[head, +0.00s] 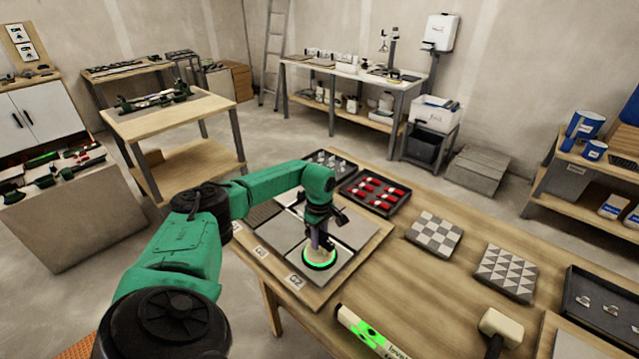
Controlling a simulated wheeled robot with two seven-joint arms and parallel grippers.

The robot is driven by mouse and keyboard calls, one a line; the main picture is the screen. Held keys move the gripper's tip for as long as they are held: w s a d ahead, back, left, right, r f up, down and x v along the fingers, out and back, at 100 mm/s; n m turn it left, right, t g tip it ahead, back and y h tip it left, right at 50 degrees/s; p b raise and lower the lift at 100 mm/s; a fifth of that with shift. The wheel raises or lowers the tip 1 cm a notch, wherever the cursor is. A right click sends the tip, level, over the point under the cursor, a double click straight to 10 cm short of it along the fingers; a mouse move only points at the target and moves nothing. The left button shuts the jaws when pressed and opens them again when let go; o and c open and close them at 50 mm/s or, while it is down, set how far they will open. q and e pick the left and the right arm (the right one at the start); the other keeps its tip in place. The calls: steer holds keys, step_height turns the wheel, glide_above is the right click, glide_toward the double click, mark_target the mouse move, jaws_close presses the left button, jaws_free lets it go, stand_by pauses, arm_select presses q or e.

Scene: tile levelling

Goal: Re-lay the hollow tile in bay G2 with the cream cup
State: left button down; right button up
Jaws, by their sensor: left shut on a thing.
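A suction cup (320,257) with a pale cream body and a glowing green ring sits on a grey tile (344,256) in the bay by the label G2 (296,281). My left gripper (320,238) is directly above the cup, pointing down, and is shut on it. The tile appears to lie flat in the wooden-edged panel (372,250); any small gap beneath it is too small to tell. My left arm hides part of the panel and its other grey tiles. My right gripper is out of view.
A black tray of red-handled pieces (375,192) and a tray of small metal pieces (329,164) stand behind the panel. Patterned tiles (434,233), a white-headed mallet (499,326) and a green-and-white tube (367,332) lie to the right. Bare wood (425,290) lies between them.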

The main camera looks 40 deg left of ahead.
arm_select(q)
steer(key=c, duration=0.6)
jaws_free()
steer(key=shift+r, duration=0.4)
step_height(320, 180, up, 14)
steer(key=b, duration=0.2)
steer(key=shift+f+b, duration=0.15)
steer(key=shift+b, duration=0.25)
